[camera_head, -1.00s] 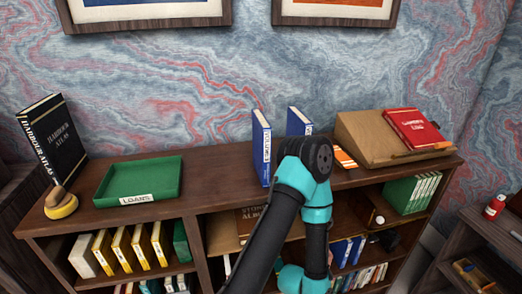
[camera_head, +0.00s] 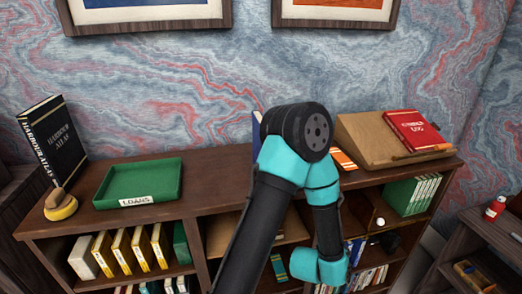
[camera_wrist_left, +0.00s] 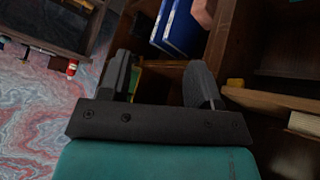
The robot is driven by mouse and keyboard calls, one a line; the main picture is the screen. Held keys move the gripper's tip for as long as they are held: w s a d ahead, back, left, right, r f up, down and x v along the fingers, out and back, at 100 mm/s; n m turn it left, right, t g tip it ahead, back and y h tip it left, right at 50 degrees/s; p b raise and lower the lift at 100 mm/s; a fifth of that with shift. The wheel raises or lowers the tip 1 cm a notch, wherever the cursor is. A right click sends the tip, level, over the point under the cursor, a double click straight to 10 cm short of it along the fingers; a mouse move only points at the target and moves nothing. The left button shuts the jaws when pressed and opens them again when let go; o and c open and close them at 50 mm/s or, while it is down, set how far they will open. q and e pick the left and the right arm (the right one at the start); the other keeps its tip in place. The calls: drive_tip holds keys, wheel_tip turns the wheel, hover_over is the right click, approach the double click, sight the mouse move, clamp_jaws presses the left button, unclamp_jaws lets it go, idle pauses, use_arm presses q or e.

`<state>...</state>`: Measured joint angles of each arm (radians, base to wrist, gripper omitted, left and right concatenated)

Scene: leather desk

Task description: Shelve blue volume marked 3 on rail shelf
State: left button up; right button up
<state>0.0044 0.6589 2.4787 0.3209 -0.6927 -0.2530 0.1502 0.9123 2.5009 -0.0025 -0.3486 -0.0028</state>
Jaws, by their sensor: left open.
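A sliver of an upright blue volume (camera_head: 256,132) shows on top of the shelf unit, behind my left arm; its number is hidden. Blue volumes (camera_head: 353,252) also stand in the lower right compartment, partly behind my arm. In the left wrist view, blue volumes with pale page edges (camera_wrist_left: 184,30) are ahead of the fingers, apart from them. I cannot read a 3 on any of them. My left gripper (camera_wrist_left: 160,68) is open, with nothing held between its fingers. My arm hides it in the head view. My right gripper is not in view.
A green tray (camera_head: 103,198), a black atlas (camera_head: 62,140) and a sloped desk with a red book (camera_head: 415,131) stand on the top. Wooden dividers (camera_wrist_left: 230,40) border the space near my fingers. A red bottle (camera_wrist_left: 72,68) is farther off.

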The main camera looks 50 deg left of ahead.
use_arm(q)
drive_tip(key=w+a+r+n+t+y, duration=0.1)
drive_tip(key=a+r+n+t+y, duration=0.2)
drive_tip(key=r, duration=0.9)
drive_tip(key=w+a+r+t+y, duration=0.1)
drive_tip(key=a+r+t+y, duration=0.3)
drive_tip(key=r, duration=0.9)
drive_tip(key=s+a+r+n+g+y, duration=0.3)
drive_tip(key=s+r+n+g+y, duration=0.3)
drive_tip(key=s+r+y, duration=0.4)
drive_tip(key=s+r+n, duration=0.1)
drive_tip(key=s+r, duration=0.4)
drive_tip(key=shift+s+r, duration=0.2)
drive_tip(key=shift+r, duration=0.15)
drive_tip(key=shift+w+a, duration=0.1)
drive_tip(key=shift+a, duration=0.1)
drive_tip(key=x, duration=1.2)
drive_tip(key=shift+a+f, duration=0.1)
drive_tip(key=shift+f, duration=0.05)
